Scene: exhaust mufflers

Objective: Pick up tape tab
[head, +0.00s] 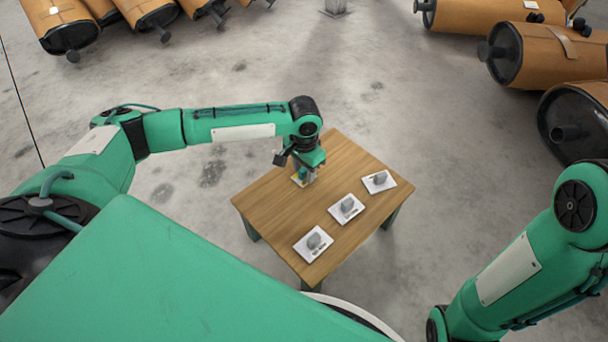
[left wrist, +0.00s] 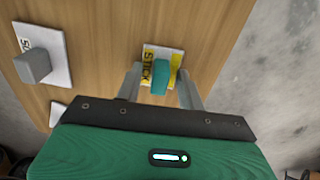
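A teal tab (left wrist: 161,77) stands on a white and yellow card (left wrist: 176,62) printed "STICK" on the wooden table (left wrist: 110,40). I take this tab to be the tape tab. In the head view the card (head: 296,181) lies near the table's far left side, partly hidden by my left gripper (head: 304,172). My right gripper is out of view; only part of the right arm shows.
Three white cards with grey lumps lie in a row along the table's right side: near (head: 313,255), middle (head: 335,212) and far (head: 388,187). The left wrist view shows one grey block (left wrist: 33,66) closely. Brown mufflers (head: 555,52) lie on the floor beyond the table.

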